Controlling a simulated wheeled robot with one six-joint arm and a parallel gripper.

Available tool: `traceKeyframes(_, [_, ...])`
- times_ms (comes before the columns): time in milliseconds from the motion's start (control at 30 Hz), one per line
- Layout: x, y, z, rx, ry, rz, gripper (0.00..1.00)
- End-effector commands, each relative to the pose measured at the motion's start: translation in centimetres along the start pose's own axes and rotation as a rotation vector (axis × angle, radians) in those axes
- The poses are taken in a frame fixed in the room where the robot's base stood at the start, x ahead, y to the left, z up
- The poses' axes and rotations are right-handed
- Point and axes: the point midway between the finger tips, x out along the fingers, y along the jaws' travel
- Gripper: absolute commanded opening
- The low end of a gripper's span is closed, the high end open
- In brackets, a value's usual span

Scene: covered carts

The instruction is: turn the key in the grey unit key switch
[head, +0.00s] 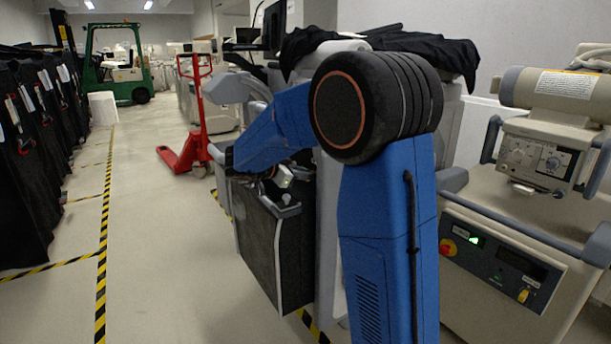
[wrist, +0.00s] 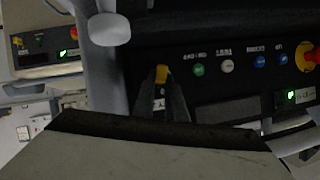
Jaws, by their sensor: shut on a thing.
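A yellow key (wrist: 161,75) stands in a dark control panel (wrist: 215,88) in the wrist view. My gripper (wrist: 161,82) has its two dark fingers closed on the key from both sides. The key looks roughly upright in the picture. The slot behind it is hidden by the key and fingers. In the head view my blue arm reaches left and down beside a light grey unit. There the fingers and the held key cannot be made out.
Green (wrist: 199,69), white and blue buttons and a red stop knob (wrist: 306,56) lie right of the key. A pale grey handle (wrist: 106,30) is close on the left. A beige unit (head: 515,240) has its own yellow key (head: 523,295).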

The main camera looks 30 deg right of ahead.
Motion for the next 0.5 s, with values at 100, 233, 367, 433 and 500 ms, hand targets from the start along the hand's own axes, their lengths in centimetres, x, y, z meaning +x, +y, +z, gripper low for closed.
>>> traceKeyframes(100, [0.04, 0.05, -0.01, 0.001, 0.001, 0.001, 0.00])
traceKeyframes(233, [0.06, -0.02, 0.00, -0.018, 0.000, 0.011, 0.00])
traceKeyframes(367, [0.08, -0.22, 0.00, -0.101, -0.005, 0.050, 0.00])
traceKeyframes(433, [0.09, -0.35, -0.03, -0.148, -0.006, 0.070, 0.00])
traceKeyframes(500, [0.10, -0.35, -0.03, -0.183, -0.008, 0.087, 0.00])
